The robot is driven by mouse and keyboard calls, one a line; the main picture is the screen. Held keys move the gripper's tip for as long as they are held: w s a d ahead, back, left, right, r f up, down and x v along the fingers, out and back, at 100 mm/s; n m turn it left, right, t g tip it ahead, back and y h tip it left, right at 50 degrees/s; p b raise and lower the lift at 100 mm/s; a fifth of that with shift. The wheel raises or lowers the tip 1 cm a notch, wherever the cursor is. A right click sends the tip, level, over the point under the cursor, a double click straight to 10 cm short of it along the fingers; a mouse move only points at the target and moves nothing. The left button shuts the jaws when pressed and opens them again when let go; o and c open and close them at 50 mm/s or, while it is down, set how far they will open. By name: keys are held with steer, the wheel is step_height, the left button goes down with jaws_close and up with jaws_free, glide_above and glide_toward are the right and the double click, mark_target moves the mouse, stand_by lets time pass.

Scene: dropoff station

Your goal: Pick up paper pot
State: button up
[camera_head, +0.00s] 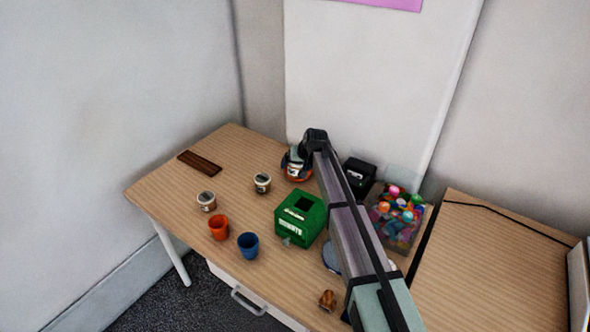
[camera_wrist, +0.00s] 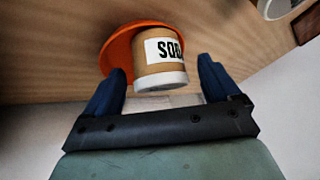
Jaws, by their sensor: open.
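A brown paper pot (camera_wrist: 158,50) with a white rim and a label starting "SO" stands on an orange dish (camera_wrist: 118,48) in the wrist view. My gripper (camera_wrist: 163,72) is open, with a blue finger on each side of the pot and a small gap at each side. I cannot tell how deep the pot is between the fingers. In the head view the pot (camera_head: 294,170) shows partly at the back of the table, with my gripper (camera_head: 298,160) over it and hiding part of it. Two similar pots stand to the left, one nearer (camera_head: 262,184) and one farther (camera_head: 206,202).
A green box (camera_head: 299,218) with a top opening stands in front of the gripper. An orange cup (camera_head: 218,228) and a blue cup (camera_head: 248,245) are at the front. A black box (camera_head: 359,173) and a clear bin of coloured balls (camera_head: 398,215) stand right. A dark board (camera_head: 199,163) lies left.

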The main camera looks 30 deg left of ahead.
steer(key=shift+w+a+f, duration=0.1)
steer(key=shift+a+f, duration=0.15)
steer(key=shift+f, duration=0.15)
steer(key=shift+c, duration=0.3)
